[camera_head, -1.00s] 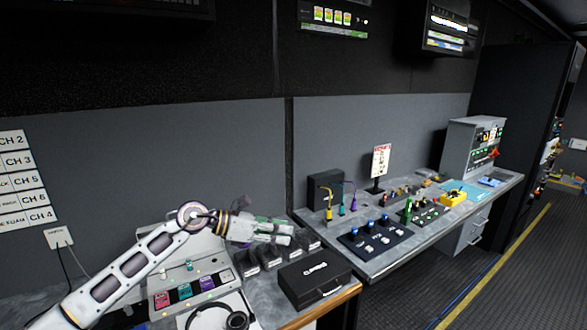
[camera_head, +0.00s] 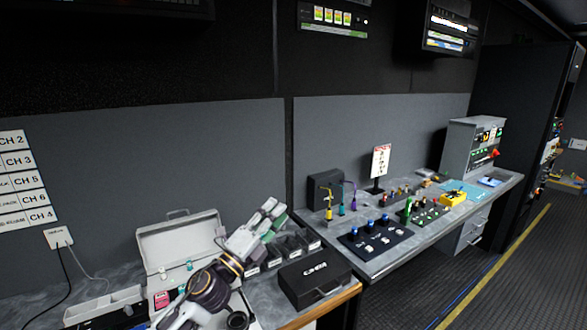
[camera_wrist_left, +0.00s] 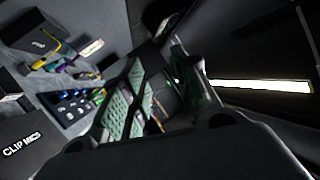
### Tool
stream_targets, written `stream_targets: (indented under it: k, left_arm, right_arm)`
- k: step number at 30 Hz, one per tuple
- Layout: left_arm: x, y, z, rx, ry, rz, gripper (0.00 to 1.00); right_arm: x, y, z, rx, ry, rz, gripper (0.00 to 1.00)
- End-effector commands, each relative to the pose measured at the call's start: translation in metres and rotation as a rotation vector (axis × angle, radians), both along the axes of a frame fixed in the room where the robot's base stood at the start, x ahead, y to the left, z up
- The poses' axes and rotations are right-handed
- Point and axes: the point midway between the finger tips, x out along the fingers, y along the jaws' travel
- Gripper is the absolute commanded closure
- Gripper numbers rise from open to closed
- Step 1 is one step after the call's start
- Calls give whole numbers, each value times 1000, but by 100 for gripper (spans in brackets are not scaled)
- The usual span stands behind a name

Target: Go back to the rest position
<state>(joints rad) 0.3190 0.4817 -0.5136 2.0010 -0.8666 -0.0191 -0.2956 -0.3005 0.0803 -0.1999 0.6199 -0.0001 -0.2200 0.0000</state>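My left gripper (camera_head: 273,210) is raised above the near counter, pointing up and to the right, in front of the open grey case. Its two fingers stand apart with nothing between them. In the left wrist view the fingers (camera_wrist_left: 160,85) with green pads show a gap between them. My left forearm comes up from the bottom of the head view. My right gripper is not in view.
A black clip-mics box (camera_head: 315,279) lies at the near counter's right end, beside a row of small dark bins (camera_head: 290,247). The open grey case (camera_head: 180,242) is behind my arm; headphones are partly hidden. The far desk (camera_head: 375,262) holds button panels.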

Motion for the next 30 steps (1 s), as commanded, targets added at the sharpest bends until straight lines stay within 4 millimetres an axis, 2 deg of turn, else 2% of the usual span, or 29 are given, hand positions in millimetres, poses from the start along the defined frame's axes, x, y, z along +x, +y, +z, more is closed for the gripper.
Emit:
stream_targets:
  k: [8,17,23,30]
  left_arm:
    - [3,48,-38,-289,269,156,70]
    - [-10,101,-104,-562,580,335,70]
    - [-34,129,-159,-720,797,462,70]
    - [-80,155,-227,-888,1066,622,70]
  right_arm:
    - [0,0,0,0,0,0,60]
    - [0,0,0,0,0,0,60]
    - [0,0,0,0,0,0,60]
    - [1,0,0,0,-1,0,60]
